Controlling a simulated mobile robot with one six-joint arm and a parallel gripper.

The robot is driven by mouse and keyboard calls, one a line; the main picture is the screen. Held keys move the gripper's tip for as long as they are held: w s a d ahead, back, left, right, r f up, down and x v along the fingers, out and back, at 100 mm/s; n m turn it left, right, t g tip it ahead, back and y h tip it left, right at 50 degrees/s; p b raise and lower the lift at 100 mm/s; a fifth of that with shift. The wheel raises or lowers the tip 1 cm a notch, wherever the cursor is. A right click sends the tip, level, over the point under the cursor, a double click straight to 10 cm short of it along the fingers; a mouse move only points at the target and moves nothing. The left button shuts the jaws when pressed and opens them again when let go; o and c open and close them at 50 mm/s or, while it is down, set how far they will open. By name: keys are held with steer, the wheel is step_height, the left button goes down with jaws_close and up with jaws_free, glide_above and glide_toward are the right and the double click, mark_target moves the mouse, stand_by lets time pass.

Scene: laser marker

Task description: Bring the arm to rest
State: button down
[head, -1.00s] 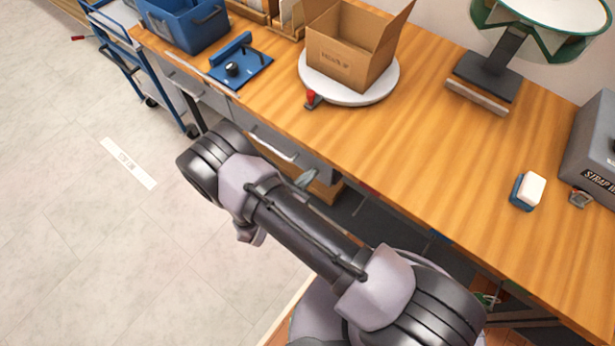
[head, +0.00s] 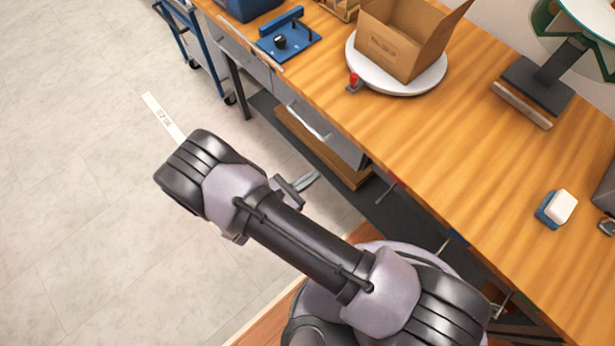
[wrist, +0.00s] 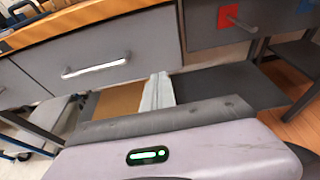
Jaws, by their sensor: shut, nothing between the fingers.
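My gripper (head: 305,182) shows in the head view just past my forearm, in front of the bench and below the level of its top. Most of it is hidden behind the arm. In the wrist view its fingers (wrist: 157,92) are together with nothing between them, pointing toward the drawers and lower shelf under the bench. My arm is folded, with its elbow out over the floor to the left. The gripper appears apart from the bench.
The wooden bench (head: 440,135) runs along the right. On it are an open cardboard box (head: 395,45) on a white turntable (head: 425,85), a blue fixture (head: 300,45) and a blue-and-white block (head: 560,207). A blue cart (head: 205,50) stands at the back. The floor (head: 80,220) at left is clear.

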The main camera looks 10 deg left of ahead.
steer(key=s+d+r+m+g+y, duration=0.1)
steer(key=d+r+m+g, duration=0.4)
steer(key=r+m, duration=0.55)
steer(key=s+d+r+m+g+y, duration=0.15)
steer(key=d+r+m+g, duration=0.5)
steer(key=r, duration=0.65)
steer(key=s+d+r+m+t+y, duration=0.1)
steer(key=s+r+m+t+y, duration=0.2)
steer(key=r+m, duration=0.4)
steer(key=s+d+r+m+t+y+b, duration=0.1)
steer(key=s+r+m+t+y, duration=0.2)
steer(key=s+r+m+y, duration=0.3)
steer(key=shift+r+m, duration=1.1)
steer(key=shift+r, duration=0.15)
